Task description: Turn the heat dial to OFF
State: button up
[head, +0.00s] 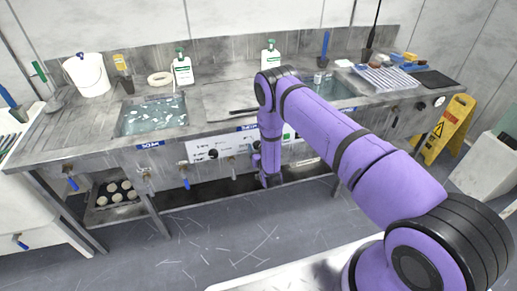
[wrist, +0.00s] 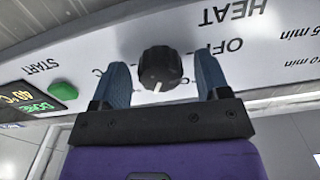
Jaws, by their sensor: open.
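The black heat dial (wrist: 160,68) is on a white control panel (wrist: 95,62), which appears upside down in the wrist view. Its white pointer mark points toward the bottom of that picture, away from the printed OFF label (wrist: 222,47) at upper right. My gripper (wrist: 163,78) is open, with one blue finger on each side of the dial. A gap shows at each side; contact is not visible. In the head view my arm covers this dial, while the panel (head: 235,141) shows on the bench front.
A green START button (wrist: 64,91) and a lit display (wrist: 40,107) sit left of the dial in the wrist view. Another black knob (head: 213,154) is on the panel. Taps with blue handles (head: 186,182) stick out below the bench. A yellow floor sign (head: 440,130) stands at right.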

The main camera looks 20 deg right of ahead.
jog(key=c, duration=0.9)
jog(key=shift+n, duration=11.9)
